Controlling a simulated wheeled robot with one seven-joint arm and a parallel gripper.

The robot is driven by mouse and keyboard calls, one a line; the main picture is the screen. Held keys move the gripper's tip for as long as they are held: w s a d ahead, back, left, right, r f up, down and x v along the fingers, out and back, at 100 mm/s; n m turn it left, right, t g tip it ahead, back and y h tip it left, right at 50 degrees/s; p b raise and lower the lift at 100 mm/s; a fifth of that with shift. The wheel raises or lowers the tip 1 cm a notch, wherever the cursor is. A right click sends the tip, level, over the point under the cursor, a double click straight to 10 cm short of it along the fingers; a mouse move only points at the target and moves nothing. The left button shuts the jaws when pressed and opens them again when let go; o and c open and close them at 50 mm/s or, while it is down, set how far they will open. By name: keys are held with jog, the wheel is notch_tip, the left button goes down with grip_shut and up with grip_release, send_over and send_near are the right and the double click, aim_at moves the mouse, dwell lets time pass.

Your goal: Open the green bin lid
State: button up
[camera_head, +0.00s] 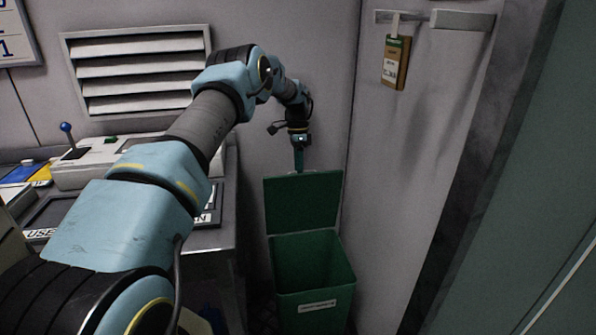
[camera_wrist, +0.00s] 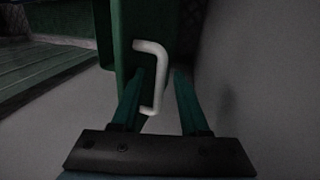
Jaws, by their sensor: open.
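The green bin (camera_head: 312,321) stands on the floor at the lower middle of the head view, with a white label on its front. Its green lid (camera_head: 300,208) is raised and stands roughly upright at the back, so the inside of the bin shows. My gripper (camera_head: 299,164) is at the top edge of the lid, pointing down. In the wrist view my gripper (camera_wrist: 158,74) is open, and the lid's white handle (camera_wrist: 150,48) shows between the fingers, close to the left finger. Whether they touch I cannot tell. The green lid (camera_wrist: 122,45) is beyond the handle.
A counter with a panel (camera_head: 95,165) and a blue-knobbed lever (camera_head: 67,135) stands left of the bin. A grey wall (camera_head: 335,100) is close behind the lid. A tag (camera_head: 395,62) hangs from a bracket (camera_head: 462,20) at the upper right. A dark post (camera_head: 478,165) is on the right.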

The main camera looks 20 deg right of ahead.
jog(key=s+v, duration=0.2)
jog(key=v, duration=0.8)
jog(key=shift+r+b, duration=0.2)
jog(key=shift+b, duration=0.25)
jog(key=shift+a, duration=0.2)
jog(key=s+a+r+n+t+p, duration=0.15)
jog(key=s+a+r+n, duration=0.3)
jog(key=a, duration=0.45)
jog(key=s+a+r+n+t+p, duration=0.1)
jog(key=s+a+r+n+p, duration=0.3)
jog(key=a, duration=0.5)
jog(key=s+a+n+p, duration=0.1)
jog(key=s+a+n, duration=0.4)
jog(key=s, duration=0.5)
jog(key=s+a+r+n+t+p, duration=0.1)
jog(key=s+a+n, duration=0.3)
jog(key=s+a, duration=0.6)
jog(key=shift+r+n+h+p, duration=0.3)
jog(key=shift+n+p, duration=0.05)
jog(key=shift+p, duration=0.1)
jog(key=shift+s+a+t, duration=0.1)
jog(key=shift+t, duration=0.15)
